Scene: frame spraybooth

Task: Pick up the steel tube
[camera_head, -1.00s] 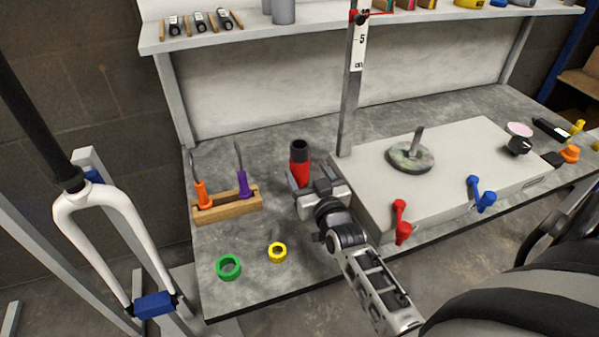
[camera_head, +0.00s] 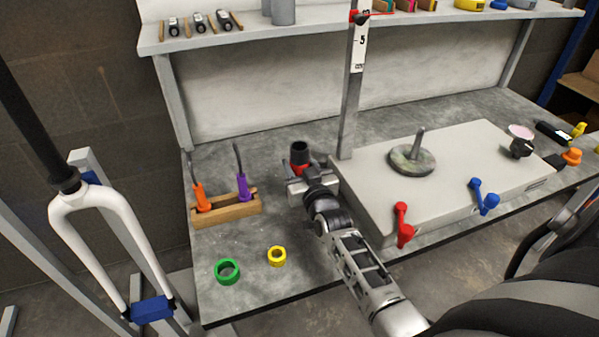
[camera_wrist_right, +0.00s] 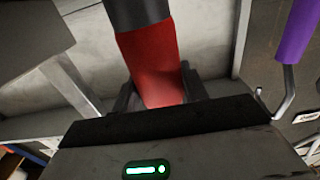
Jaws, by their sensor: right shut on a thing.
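The steel tube (camera_head: 299,151) appears as a short upright cylinder with a dark grey open top and a red body, at the middle of the bench, left of the metal post. My right gripper (camera_head: 303,183) is in front of it, shut on its red part and hiding its lower part. In the right wrist view the red part of the tube (camera_wrist_right: 152,60) sits between the two dark fingers of my right gripper (camera_wrist_right: 160,92), with a dark grey section at the top of the picture. I cannot tell whether it touches the bench. My left gripper is not in view.
A wooden rack (camera_head: 226,210) with orange and purple hooked tools stands left of the tube. A green ring (camera_head: 227,271) and a yellow ring (camera_head: 277,256) lie in front. The grey surface plate (camera_head: 455,165) and post (camera_head: 352,100) are close on the right.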

